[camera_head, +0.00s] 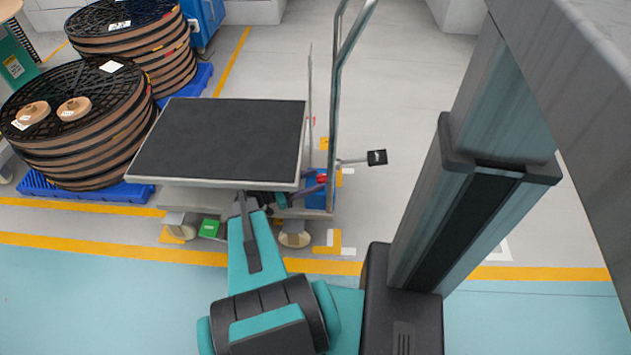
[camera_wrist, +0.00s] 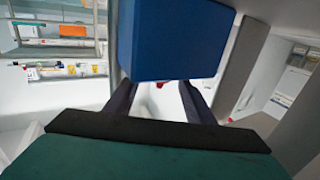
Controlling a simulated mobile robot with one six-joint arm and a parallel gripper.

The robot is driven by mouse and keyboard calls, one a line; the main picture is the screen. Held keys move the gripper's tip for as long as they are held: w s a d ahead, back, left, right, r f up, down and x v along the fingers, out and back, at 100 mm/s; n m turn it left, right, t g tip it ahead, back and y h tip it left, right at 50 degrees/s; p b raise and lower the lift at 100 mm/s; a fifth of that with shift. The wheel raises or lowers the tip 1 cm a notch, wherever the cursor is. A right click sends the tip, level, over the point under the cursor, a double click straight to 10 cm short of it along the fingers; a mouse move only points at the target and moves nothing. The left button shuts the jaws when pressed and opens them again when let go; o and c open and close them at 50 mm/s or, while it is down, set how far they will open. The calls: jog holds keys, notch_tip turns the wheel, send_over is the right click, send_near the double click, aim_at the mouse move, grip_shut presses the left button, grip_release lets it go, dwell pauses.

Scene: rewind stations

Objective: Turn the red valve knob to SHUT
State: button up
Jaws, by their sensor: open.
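The red valve knob (camera_head: 322,179) shows as a small red spot at a blue box (camera_head: 318,198) on the right end of a black-topped cart, in the head view. In the wrist view a small red piece (camera_wrist: 160,85) shows just below a large blue block (camera_wrist: 172,40), between my fingers; most of it is hidden. My gripper (camera_head: 309,190) reaches in beside the cart's right end, close to the blue box. In the wrist view its two dark fingers (camera_wrist: 160,98) stand apart, one on each side of the red piece. I cannot tell whether they touch it. No SHUT marking is readable.
The cart's flat black top (camera_head: 220,138) lies left of my gripper. A metal handle rail (camera_head: 337,95) rises at its right end, and a small black box (camera_head: 377,157) sticks out on a rod. Stacked reels (camera_head: 75,120) stand on blue pallets at left. Floor right of the rail is clear.

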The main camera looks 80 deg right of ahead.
jog(key=shift+s+d, duration=0.4)
jog(key=shift+s, duration=0.2)
jog(key=c, duration=1.1)
jog(key=shift+o, duration=0.2)
jog(key=shift+s+a+r+n+t+h+p, duration=0.1)
jog(key=shift+n+t+h+p, duration=0.1)
jog(key=shift+n+t+h, duration=0.15)
jog(key=shift+s+a+r+n+t+h+p, duration=0.15)
jog(key=shift+n+h, duration=0.1)
jog(key=shift+h, duration=0.2)
jog(key=shift+f+n+t+h+p, duration=0.25)
jog(key=shift+n+t+h+p, duration=0.05)
jog(key=shift+n+t+h, duration=0.45)
jog(key=shift+w, duration=0.1)
